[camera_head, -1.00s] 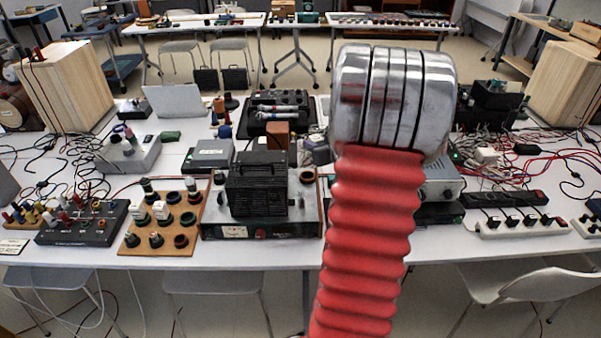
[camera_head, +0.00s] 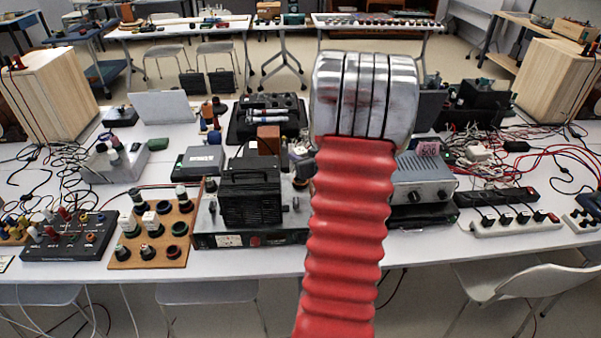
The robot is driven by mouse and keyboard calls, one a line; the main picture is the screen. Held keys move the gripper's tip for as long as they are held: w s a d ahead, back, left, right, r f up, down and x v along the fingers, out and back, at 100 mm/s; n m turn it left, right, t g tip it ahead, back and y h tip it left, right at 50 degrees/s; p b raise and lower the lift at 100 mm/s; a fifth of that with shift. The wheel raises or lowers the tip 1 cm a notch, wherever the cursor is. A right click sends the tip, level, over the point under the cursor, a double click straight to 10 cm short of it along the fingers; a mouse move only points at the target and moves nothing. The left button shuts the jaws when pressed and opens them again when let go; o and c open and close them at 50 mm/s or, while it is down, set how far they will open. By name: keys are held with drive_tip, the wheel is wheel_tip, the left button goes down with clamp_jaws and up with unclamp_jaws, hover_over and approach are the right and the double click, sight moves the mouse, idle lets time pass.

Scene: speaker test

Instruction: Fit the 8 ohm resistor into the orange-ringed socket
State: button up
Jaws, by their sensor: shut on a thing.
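My arm (camera_head: 345,230), red and ribbed with a silver end, rises in front of the table. My gripper's fingers do not show; the arm's end hides them and anything in them. A wooden board (camera_head: 122,265) at the front left of the table has several dark and green-ringed round sockets. Small upright cylinders stand on it, some with white labels (camera_head: 150,219) too small to read. I cannot make out which piece is the 8 ohm resistor. I cannot pick out an orange-ringed socket for certain.
A black device (camera_head: 250,197) sits on a metered unit left of my arm. A black panel with coloured knobs (camera_head: 65,249) lies further left. A grey knobbed box (camera_head: 422,190) and power strips (camera_head: 515,222) are on the right. The table's front strip (camera_head: 240,262) is clear.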

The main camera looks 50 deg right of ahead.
drive_tip(key=shift+f, duration=1)
drive_tip(key=shift+f, duration=1.85)
drive_tip(key=shift+f, duration=0.3)
drive_tip(key=o, duration=1.1)
